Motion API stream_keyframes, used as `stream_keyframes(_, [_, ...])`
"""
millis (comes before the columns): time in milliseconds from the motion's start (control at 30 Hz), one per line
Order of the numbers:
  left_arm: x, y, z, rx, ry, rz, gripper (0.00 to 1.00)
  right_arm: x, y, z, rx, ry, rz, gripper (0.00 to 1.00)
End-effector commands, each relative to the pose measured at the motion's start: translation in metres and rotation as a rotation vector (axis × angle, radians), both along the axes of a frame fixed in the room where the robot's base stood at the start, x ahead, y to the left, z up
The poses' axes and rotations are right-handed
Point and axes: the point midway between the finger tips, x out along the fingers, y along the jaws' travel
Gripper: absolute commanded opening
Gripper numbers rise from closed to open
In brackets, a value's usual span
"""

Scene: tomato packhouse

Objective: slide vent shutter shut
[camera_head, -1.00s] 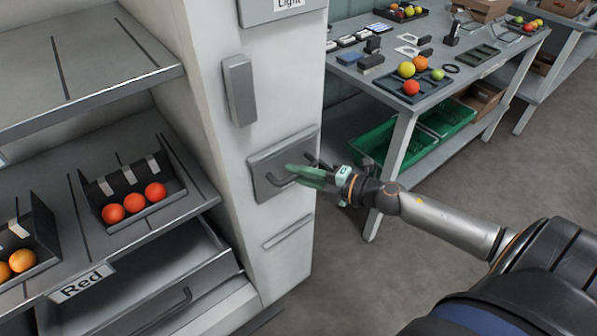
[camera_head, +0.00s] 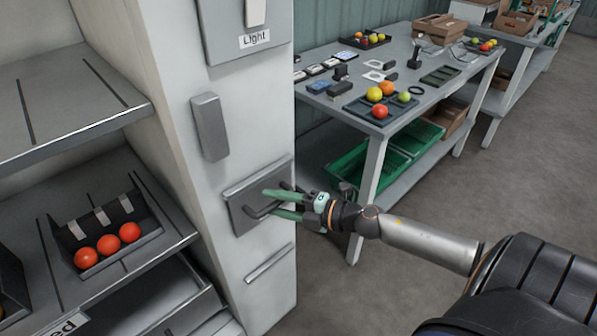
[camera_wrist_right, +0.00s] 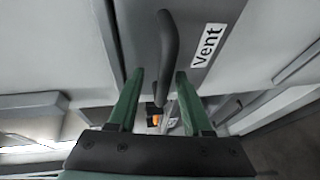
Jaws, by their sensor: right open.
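The vent shutter is a grey plate (camera_head: 236,213) with a dark bar handle (camera_head: 253,211), low on the white cabinet post. In the right wrist view the plate (camera_wrist_right: 203,18) carries a "Vent" label, and the handle (camera_wrist_right: 168,45) stands out from it. My right gripper (camera_head: 268,203) is open, with its two green fingers pointing at the handle. In the wrist view the fingertips (camera_wrist_right: 160,76) lie on either side of the handle's line, with nothing clearly held between them. Whether they touch the handle cannot be told. My left gripper is out of view.
Above the shutter are a grey block (camera_head: 210,127) and a "Light" panel (camera_head: 225,30). A shelf (camera_head: 180,238) with a tray of red tomatoes is at left. A bench (camera_head: 335,108) with trays and tools stands behind my right arm, with green crates (camera_head: 352,170) beneath.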

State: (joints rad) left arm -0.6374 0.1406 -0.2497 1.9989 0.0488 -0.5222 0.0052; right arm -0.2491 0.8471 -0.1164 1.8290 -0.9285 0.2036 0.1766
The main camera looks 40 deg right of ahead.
Motion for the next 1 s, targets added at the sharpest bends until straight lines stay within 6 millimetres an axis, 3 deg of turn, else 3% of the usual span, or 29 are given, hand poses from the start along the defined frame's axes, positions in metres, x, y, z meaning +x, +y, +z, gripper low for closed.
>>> stream_keyframes(700, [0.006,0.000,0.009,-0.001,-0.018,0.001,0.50,-0.085,-0.044,0.018,0.000,0.000,-0.002,0.50])
stream_keyframes(1000, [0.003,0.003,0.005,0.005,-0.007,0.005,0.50,-0.104,-0.054,0.023,0.000,-0.003,0.000,0.50])
